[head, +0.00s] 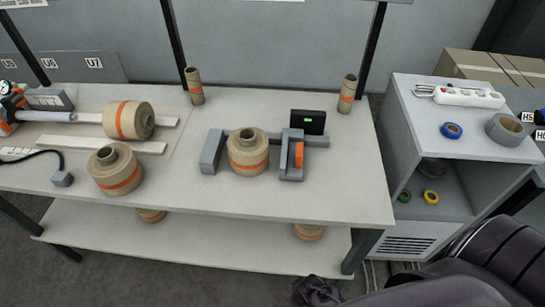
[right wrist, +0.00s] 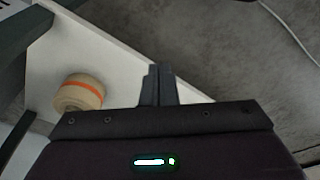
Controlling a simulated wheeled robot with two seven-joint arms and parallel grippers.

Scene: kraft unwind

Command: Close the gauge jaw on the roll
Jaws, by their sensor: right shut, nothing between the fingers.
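The gauge stands on the table in the head view. It has a grey fixed jaw (head: 211,152) at left, a grey sliding jaw (head: 291,160) with an orange part (head: 299,155) at right, and a black display (head: 308,121) with a small green readout behind. A kraft roll (head: 248,155) with an orange band stands upright between the jaws. It is close to the fixed jaw; a narrow gap shows between it and the sliding jaw. My right gripper (right wrist: 157,72) is shut and empty in the right wrist view, away from the gauge. My left gripper is out of view.
Other kraft rolls stand at left (head: 115,172), lie near the rail (head: 128,120) and stand at the back (head: 347,94). A roll (right wrist: 78,93) shows on the lower shelf beside my right gripper. A grey cabinet (head: 465,150) with tapes stands at right. The table's front right is clear.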

